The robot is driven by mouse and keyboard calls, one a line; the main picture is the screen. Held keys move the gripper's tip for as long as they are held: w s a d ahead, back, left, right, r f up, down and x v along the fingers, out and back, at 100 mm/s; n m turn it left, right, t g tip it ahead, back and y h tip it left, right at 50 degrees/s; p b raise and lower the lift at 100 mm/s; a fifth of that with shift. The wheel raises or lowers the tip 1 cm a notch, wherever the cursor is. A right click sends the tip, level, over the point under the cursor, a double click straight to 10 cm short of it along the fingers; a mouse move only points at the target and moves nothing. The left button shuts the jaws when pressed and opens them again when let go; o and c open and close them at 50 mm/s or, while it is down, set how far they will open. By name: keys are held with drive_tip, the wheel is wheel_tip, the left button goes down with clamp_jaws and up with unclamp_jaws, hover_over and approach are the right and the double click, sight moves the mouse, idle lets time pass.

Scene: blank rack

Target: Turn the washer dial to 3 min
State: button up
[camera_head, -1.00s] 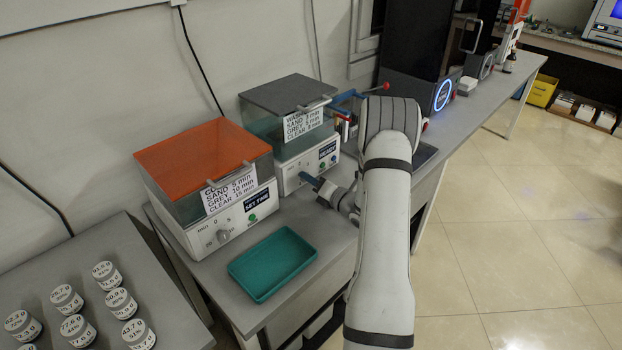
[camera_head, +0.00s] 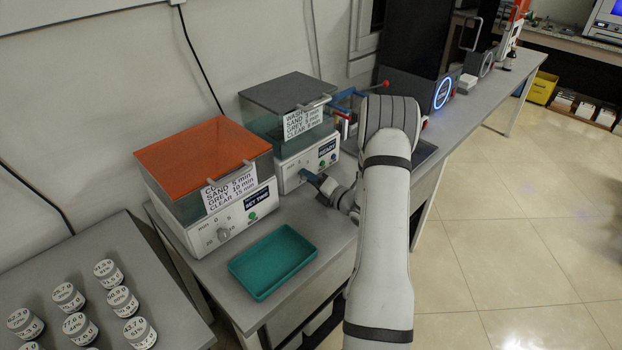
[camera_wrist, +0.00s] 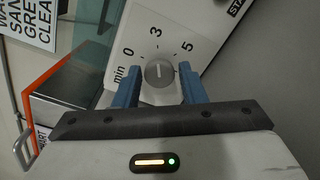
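The washer (camera_head: 290,92) is the grey-lidded machine at the back of the bench. Its white front panel carries a small blue display and buttons. In the wrist view its round grey dial (camera_wrist: 159,74) sits below the printed marks 0, 3 and 5. A pale line on the dial runs roughly up and down in the view; its exact setting is hard to tell. My gripper (camera_wrist: 158,70) has its two blue fingers on either side of the dial, with a narrow gap at each side. In the head view my gripper (camera_head: 311,179) is at the washer's front panel, hiding the dial.
An orange-lidded machine (camera_head: 205,150) with its own dial stands to the left of the washer. A teal tray (camera_head: 273,262) lies on the bench in front. Several labelled jars (camera_head: 108,272) stand on the table at lower left. Blue and red handles (camera_head: 345,100) are right of the washer.

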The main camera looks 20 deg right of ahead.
drive_tip(key=shift+o, duration=1.3)
drive_tip(key=b+v, duration=0.1)
drive_tip(key=v, duration=0.6)
drive_tip(key=shift+s+d, duration=0.15)
drive_tip(key=shift+s, duration=0.2)
